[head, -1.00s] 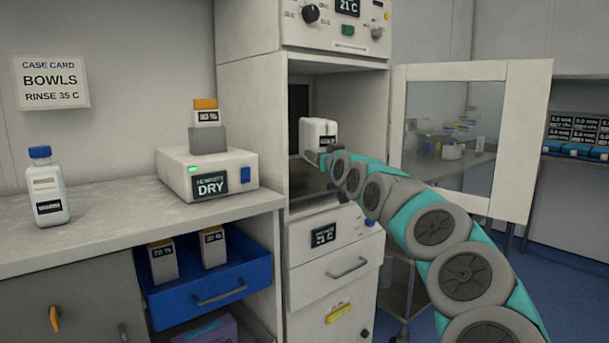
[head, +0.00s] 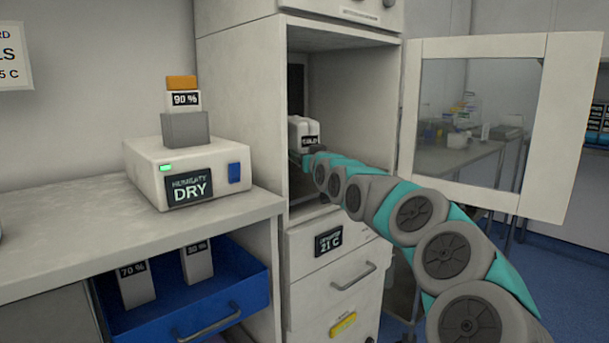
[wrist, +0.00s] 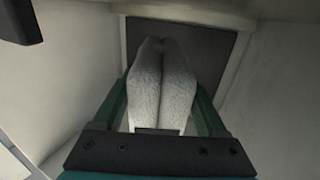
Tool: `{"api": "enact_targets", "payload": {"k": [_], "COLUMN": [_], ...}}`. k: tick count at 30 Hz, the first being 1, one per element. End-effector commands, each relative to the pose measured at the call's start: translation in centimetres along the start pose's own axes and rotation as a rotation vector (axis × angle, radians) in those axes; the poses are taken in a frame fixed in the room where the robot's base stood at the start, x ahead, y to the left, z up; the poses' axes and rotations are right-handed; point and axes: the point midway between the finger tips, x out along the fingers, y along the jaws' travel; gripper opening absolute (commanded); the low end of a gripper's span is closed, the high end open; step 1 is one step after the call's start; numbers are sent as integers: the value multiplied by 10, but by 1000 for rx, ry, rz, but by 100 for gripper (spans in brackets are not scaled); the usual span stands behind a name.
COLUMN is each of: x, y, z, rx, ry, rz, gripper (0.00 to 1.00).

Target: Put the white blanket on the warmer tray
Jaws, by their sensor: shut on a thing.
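The white blanket (head: 302,130) is a thick folded bundle with a small dark label, inside the open warmer cabinet in the head view. In the wrist view the blanket (wrist: 160,80) stands between two green fingers, its fuzzy folds pointing at a dark panel. My gripper (head: 306,156) is shut on the blanket and reaches into the cabinet through its front opening; it also shows in the wrist view (wrist: 160,108). The blanket appears held above the cabinet floor (head: 308,211). I cannot clearly make out a separate warmer tray; my arm and the blanket hide part of the interior.
The cabinet door (head: 558,130) stands open to the right, close to my arm. A drawer unit reading 21 C (head: 328,241) is below the opening. Left are a counter (head: 90,235), a humidity box reading DRY (head: 200,160) and an open blue drawer (head: 245,290).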

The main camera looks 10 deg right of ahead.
Motion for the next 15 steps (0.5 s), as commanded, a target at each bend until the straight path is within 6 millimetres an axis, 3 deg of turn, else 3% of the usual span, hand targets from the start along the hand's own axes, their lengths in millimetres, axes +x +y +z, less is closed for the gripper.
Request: {"api": "enact_targets", "payload": {"k": [8,15], "x": [0,0], "y": [0,0], "z": [17,47], "rx": [0,0], "ry": [-3,-5], "rz": [-1,-1], "gripper": [0,0]}}
